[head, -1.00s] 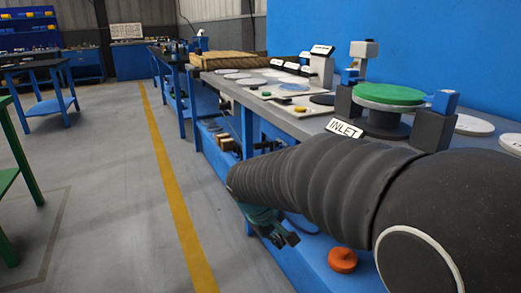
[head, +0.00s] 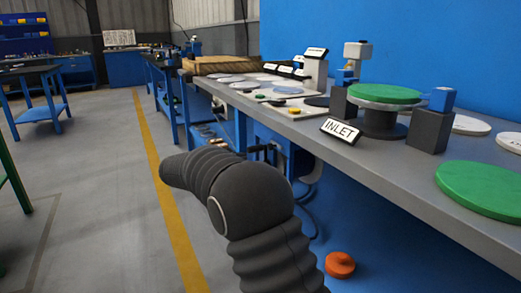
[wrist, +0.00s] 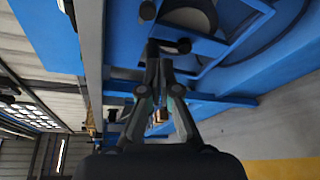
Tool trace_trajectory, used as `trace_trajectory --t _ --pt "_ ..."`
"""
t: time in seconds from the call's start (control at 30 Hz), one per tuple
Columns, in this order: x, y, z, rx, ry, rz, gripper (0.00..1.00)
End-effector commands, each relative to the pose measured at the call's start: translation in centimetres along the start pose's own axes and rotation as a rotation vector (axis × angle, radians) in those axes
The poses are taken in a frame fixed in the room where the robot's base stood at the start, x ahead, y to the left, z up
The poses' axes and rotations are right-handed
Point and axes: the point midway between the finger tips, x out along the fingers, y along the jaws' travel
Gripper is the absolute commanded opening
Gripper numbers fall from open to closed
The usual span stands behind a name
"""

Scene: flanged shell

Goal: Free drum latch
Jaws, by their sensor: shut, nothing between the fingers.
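A dark drum (head: 381,123) with a green disc (head: 385,93) on top stands on the grey bench, between two dark blocks. A small blue block (head: 442,100) sits on the right dark block (head: 430,130), by the disc's rim. I cannot tell which part is the latch. My gripper (wrist: 160,48) is shut and empty in the wrist view, its fingertips close to a short dark rod (wrist: 178,46) beside blue bench framework; contact is unclear. The drum is not recognisable in the wrist view. In the head view my arm hides most of the gripper.
The bench (head: 340,150) carries an INLET sign (head: 341,130) and a larger green disc (head: 485,189) at right. An orange knob (head: 340,264) is low on the blue lower part.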

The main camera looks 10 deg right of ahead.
Motion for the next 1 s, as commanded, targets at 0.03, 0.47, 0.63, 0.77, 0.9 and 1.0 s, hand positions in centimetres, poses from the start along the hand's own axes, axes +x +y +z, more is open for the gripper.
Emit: trace_trajectory --t 0.03,0.47,0.63,0.77,0.9,1.0 --pt "-0.1 0.6 0.1 -0.001 -0.008 0.022 0.0" --pt "-0.1 1.1 0.7 -0.004 -0.03 0.045 0.0" --pt "0.8 1.1 0.7 -0.004 -0.032 0.044 0.0" --pt "2.6 1.1 0.9 -0.003 -0.034 0.042 0.0" --pt "5.1 1.2 0.9 -0.004 -0.034 0.042 0.0" --pt "6.8 1.3 1.0 -0.004 -0.033 0.043 0.0"
